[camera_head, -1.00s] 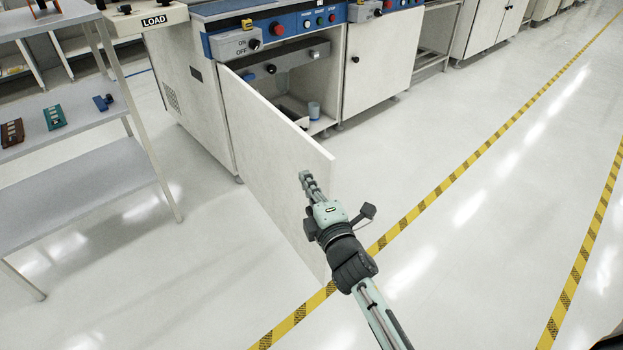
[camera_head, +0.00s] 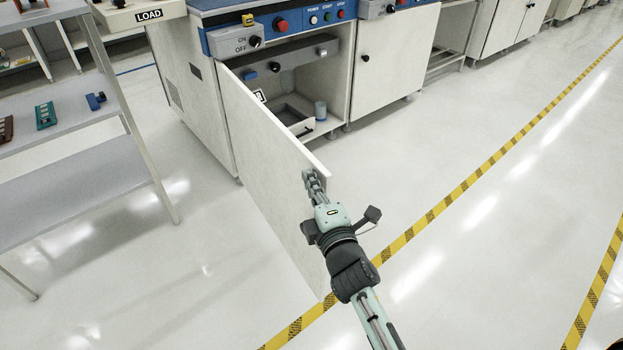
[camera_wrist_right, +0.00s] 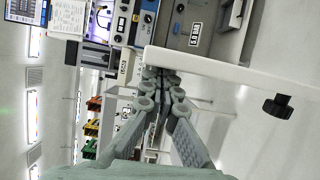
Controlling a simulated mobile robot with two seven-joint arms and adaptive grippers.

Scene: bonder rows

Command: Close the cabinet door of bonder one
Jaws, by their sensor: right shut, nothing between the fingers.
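The white cabinet door (camera_head: 265,165) of the nearest blue-and-white bonder (camera_head: 185,95) stands wide open, hinged at its left side. My right gripper (camera_head: 314,182) is shut and empty at the door's free outer edge, near its top corner. In the right wrist view, the shut fingers (camera_wrist_right: 160,80) lie by the end of the door's pale edge (camera_wrist_right: 225,73). A black knob (camera_wrist_right: 278,106) sticks out beside that edge. I cannot tell whether the fingers touch the door. My left gripper is not in view.
The open cabinet holds a drawer (camera_head: 296,120) and a small grey-blue cup (camera_head: 320,110). A neighbouring cabinet (camera_head: 385,65) has its door shut. A grey shelf rack (camera_head: 75,190) stands at left. Floor right of the door is clear, with yellow-black tape lines (camera_head: 440,205).

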